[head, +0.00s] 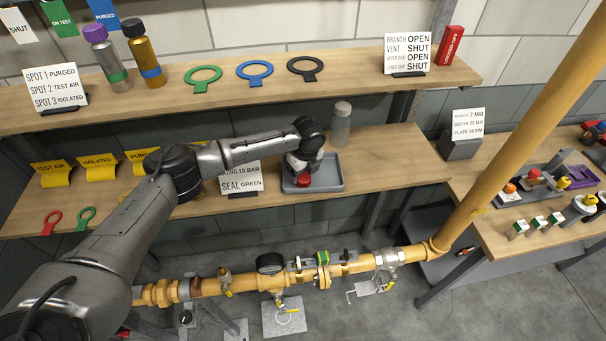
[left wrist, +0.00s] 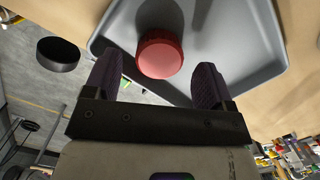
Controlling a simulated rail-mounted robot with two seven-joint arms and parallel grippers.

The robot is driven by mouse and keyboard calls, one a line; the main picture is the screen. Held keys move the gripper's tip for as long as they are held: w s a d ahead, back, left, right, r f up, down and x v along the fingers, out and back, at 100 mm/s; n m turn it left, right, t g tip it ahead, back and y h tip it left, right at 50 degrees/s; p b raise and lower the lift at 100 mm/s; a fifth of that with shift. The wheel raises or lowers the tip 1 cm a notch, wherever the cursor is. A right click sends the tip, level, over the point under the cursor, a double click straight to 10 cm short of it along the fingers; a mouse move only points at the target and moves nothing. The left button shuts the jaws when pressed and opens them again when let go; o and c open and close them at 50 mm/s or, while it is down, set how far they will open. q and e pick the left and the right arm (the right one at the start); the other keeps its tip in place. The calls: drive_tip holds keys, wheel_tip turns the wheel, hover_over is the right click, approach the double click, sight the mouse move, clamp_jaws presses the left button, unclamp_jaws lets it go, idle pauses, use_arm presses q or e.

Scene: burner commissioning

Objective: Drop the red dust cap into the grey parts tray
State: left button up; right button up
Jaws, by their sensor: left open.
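The red dust cap (head: 304,180) is in the grey parts tray (head: 328,184) on the lower shelf, beneath my left gripper (head: 302,172). In the left wrist view the red cap (left wrist: 160,53) shows between and just beyond the two dark fingertips of my left gripper (left wrist: 156,85), with a gap on each side. The fingers are spread open. The tray (left wrist: 245,80) lies behind the cap there. Whether the cap rests fully on the tray floor I cannot tell for sure. My right gripper is not in view.
A grey-capped clear bottle (head: 341,124) stands behind the tray. A "SEAL GREEN" card (head: 241,177) stands left of it. The upper shelf (head: 350,86) overhangs behind, with coloured rings and bottles. The yellow pipe (head: 240,284) runs below. The shelf right of the tray is clear.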

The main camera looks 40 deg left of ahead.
sight(306, 180)
use_arm(q)
wheel_tip(306, 180, up, 12)
drive_tip(key=d, duration=0.1)
drive_tip(key=shift+d+f, duration=0.15)
drive_tip(key=shift+d, duration=0.05)
drive_tip(key=s+d+f+n+t+h, duration=0.1)
drive_tip(key=s+d+f+n+h, duration=0.1)
drive_tip(key=s+d+f, duration=0.8)
drive_tip(key=s+d+f+n+t+h, duration=0.1)
drive_tip(key=s+d+f+n, duration=0.2)
drive_tip(key=s+d+f, duration=0.65)
drive_tip(key=s+a+f+n+t+y, duration=0.1)
drive_tip(key=s+n, duration=1.2)
drive_tip(key=s, duration=0.5)
drive_tip(key=shift+s+a+f, duration=0.25)
drive_tip(key=shift+s, duration=0.15)
drive_tip(key=shift+r, duration=0.15)
wheel_tip(306, 180, up, 18)
drive_tip(key=p, duration=1.7)
drive_tip(key=shift+p, duration=0.3)
